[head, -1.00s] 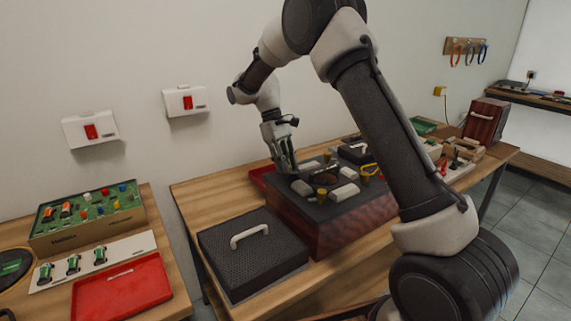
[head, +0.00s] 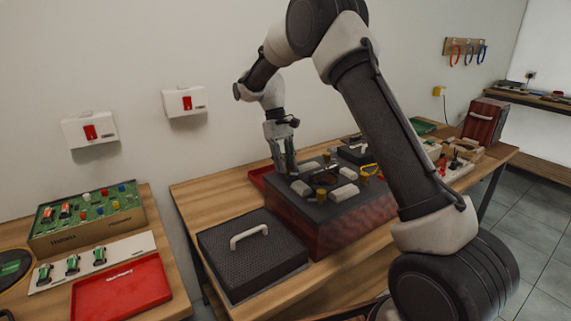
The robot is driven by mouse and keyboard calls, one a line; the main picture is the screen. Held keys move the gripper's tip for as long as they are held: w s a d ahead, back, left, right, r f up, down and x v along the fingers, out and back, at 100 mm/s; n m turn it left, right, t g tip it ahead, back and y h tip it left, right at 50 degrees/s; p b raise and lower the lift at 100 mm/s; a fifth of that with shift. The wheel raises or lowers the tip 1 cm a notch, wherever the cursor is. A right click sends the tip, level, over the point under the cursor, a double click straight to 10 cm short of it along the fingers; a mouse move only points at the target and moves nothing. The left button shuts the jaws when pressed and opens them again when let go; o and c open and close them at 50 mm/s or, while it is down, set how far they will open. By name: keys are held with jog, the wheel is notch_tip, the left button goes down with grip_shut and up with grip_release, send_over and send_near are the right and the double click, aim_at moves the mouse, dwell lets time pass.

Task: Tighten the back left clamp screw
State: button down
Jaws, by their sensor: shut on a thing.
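A dark box (head: 338,222) with reddish sides stands on the wooden bench, with pale blocks and brass-coloured clamp screws on its top. My gripper (head: 286,171) points down at the back left corner of that top, its fingers close together. It is shut on the back left clamp screw, which the fingers hide. One brass screw (head: 321,194) shows at the front of the top, and another (head: 370,169) shows at the right beside a yellow loop.
A black case lid (head: 252,256) with a pale handle lies at the front left of the bench. A red tray (head: 257,174) is partly hidden behind the box. My arm hides part of the bench at the right. A separate table with a red tray (head: 121,288) stands at left.

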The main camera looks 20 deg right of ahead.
jog(key=c, duration=1.3)
grip_release()
jog(key=shift+o, duration=0.2)
jog(key=v, duration=1.2)
jog(key=shift+r, duration=0.1)
